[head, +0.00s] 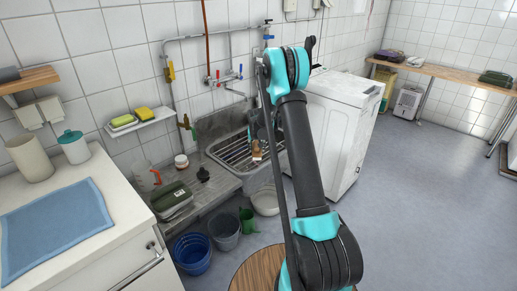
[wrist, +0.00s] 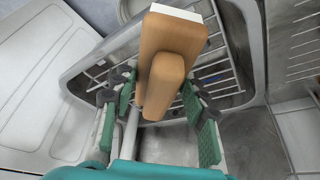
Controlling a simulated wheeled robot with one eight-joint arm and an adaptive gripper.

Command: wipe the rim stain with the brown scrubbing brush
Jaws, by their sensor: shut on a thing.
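The brown scrubbing brush (wrist: 172,52) has a wooden body, a raised wooden grip and a white edge at its top end in the wrist view. My gripper (wrist: 158,98) is shut on its grip, with green pads on both sides. In the head view the brush (head: 257,150) hangs small over the sink (head: 214,150), below my gripper (head: 259,134). The metal sink with its wire rack lies under the brush in the wrist view. I cannot make out the rim stain; the brush and my arm hide parts of the sink and its rim.
A white washing machine (head: 335,115) stands right of the sink. Buckets (head: 192,252) stand on the floor below. Pipes and taps (head: 222,78) run behind the sink.

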